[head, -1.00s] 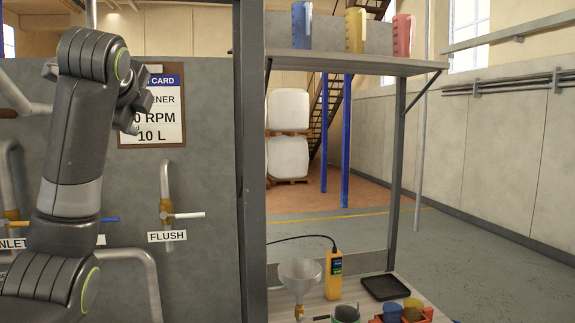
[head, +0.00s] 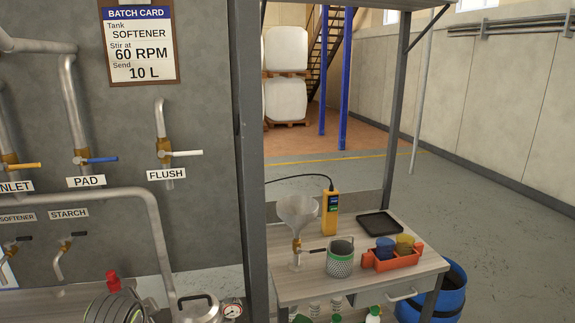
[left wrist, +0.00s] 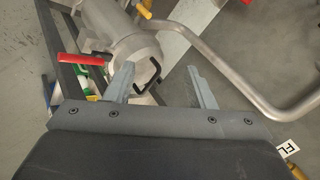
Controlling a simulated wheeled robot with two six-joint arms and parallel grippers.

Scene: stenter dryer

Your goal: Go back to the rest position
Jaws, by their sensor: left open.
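My left gripper (left wrist: 162,84) shows in the left wrist view, open with its two fingers wide apart. Nothing is between the fingertips. Beyond them are a grey cylindrical body with a black handle and a red-handled lever (left wrist: 80,58), at a distance I cannot judge. My right gripper is in neither view.
A wall panel carries a batch card (head: 139,45), pipes and the FLUSH valve (head: 182,153). A bench (head: 380,284) holds a funnel (head: 296,212), a yellow meter (head: 330,213), a mesh cup (head: 340,262), a black tray (head: 380,224) and an orange caddy (head: 393,261). A blue barrel (head: 447,297) stands beside it.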

